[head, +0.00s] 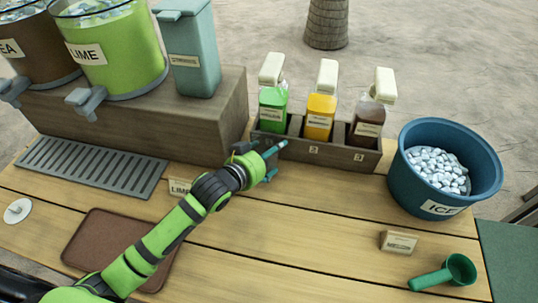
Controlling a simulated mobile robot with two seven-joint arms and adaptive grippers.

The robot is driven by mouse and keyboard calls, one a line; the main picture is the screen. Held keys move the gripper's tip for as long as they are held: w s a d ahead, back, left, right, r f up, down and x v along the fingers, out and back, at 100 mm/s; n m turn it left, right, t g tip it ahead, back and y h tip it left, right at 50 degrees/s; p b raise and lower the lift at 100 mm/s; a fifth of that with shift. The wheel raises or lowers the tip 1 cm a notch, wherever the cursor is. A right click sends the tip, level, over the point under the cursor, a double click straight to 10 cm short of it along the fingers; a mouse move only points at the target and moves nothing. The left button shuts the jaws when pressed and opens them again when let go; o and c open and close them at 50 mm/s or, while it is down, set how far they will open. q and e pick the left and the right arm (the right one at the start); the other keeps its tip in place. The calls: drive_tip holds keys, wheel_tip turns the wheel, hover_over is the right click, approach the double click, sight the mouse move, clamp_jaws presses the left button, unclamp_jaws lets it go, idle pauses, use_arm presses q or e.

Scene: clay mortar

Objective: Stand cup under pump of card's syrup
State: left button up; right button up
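Three syrup bottles with cream pump heads stand in a dark wooden rack (330,154): a green one (273,112) at left, a yellow one (320,115) in the middle and a brown one (367,124) at right. Their labels are too small to read. A small tan card (398,243) stands at the right front; its print is unreadable. My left gripper (274,162) is just in front of the rack's left end, its teal fingers apart, with nothing visible between them. I see no cup. My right gripper is out of view.
A blue ice tub (406,181) stands right of the rack, with a green scoop (445,272) in front. Lime (115,62) and brown (38,55) dispensers and a teal container (193,70) stand behind.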

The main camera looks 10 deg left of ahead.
use_arm(q)
drive_tip(key=shift+f, duration=0.35)
drive_tip(key=shift+f, duration=0.1)
drive_tip(key=o, duration=0.9)
drive_tip(key=v, duration=1.2)
